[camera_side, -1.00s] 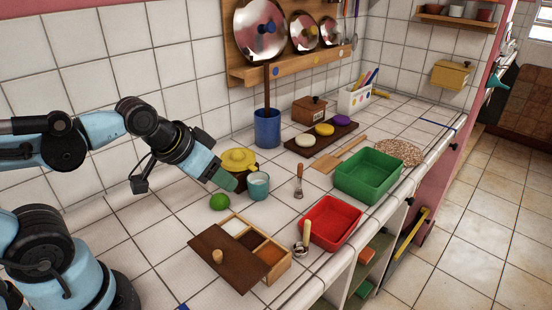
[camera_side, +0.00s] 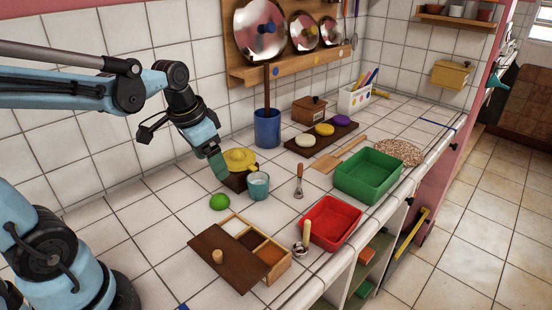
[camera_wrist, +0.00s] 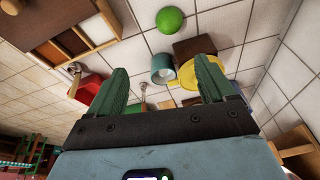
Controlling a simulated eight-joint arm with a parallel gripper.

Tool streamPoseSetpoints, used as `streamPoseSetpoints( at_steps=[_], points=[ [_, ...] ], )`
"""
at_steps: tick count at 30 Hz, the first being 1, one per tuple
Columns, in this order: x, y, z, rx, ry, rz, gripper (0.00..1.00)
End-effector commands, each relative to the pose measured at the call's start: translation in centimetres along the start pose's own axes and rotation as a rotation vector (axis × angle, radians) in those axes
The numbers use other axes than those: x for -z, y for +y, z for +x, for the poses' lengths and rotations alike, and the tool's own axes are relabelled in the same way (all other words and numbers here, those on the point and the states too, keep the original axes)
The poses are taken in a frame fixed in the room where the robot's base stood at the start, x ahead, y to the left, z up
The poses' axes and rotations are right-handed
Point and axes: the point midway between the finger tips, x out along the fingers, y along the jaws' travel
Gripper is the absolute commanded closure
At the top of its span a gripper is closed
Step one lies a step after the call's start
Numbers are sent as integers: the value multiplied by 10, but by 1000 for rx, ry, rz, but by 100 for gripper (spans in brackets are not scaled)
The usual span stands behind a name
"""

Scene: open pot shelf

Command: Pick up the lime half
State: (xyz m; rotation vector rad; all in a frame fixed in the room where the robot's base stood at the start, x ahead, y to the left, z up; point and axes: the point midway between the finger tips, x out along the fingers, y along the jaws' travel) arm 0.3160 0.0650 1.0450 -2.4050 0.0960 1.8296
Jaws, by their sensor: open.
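The lime half (camera_side: 219,201) is a bright green rounded piece on the white tiled counter, left of the teal cup (camera_side: 258,185). It also shows at the top of the wrist view (camera_wrist: 170,19), beyond the fingertips. Whether it has a cut face underneath is hidden. My gripper (camera_side: 219,171) is above the counter, behind the lime half in the side view and apart from it. In the wrist view its two green fingers (camera_wrist: 163,75) are spread with nothing held between them.
A yellow juicer (camera_side: 239,160) on a dark base stands close to my gripper, beside the teal cup. A wooden spice box (camera_side: 228,262) with a slid lid lies in front of the lime half. Red (camera_side: 332,222) and green (camera_side: 369,174) trays stand to the right. Counter left of the lime half is clear.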

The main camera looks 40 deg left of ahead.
Motion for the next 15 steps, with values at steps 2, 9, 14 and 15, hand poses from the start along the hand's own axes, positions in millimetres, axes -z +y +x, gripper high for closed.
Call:
streamPoseSetpoints(
  at_steps=[2, 9, 14, 15],
  points=[
    [2, -15, 5, -18, -54, 17, 17],
    [1, -34, 15, -66, -139, 57, 17],
    [0, -35, 26, -71, -146, 64, 17],
    [-1, -34, 30, -70, -145, 64, 17]
  ],
)
